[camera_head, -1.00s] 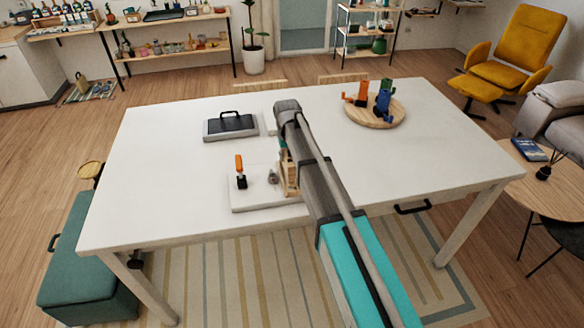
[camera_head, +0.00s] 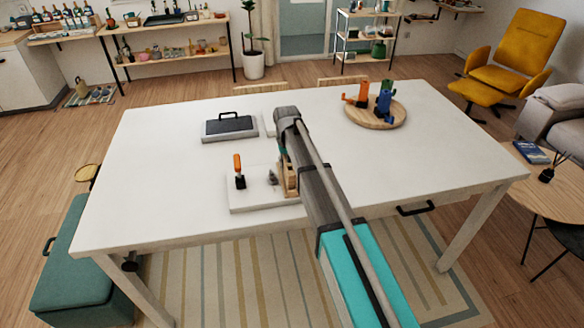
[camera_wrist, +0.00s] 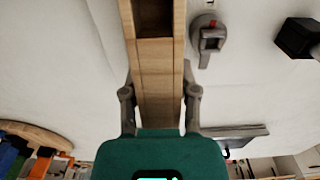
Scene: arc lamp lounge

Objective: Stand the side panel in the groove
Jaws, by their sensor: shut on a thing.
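In the wrist view my gripper (camera_wrist: 159,92) has one finger on each side of a pale wooden piece, shut on what looks like the side panel (camera_wrist: 156,95). Several wooden strips run away from the fingers, with a dark gap at the top of the picture. I cannot tell whether the panel's lower edge sits in the groove. In the head view the wooden assembly (camera_head: 289,180) stands at the right end of a white base board (camera_head: 250,203), partly behind my arm. My fingers are hidden there.
An orange-handled tool (camera_head: 238,170) and a small grey fitting (camera_head: 272,178) are on the board. A dark-topped case (camera_head: 230,127) lies behind. A round wooden board (camera_head: 365,118) with orange, blue and green pieces is back right. The white table's (camera_head: 150,170) left side is clear.

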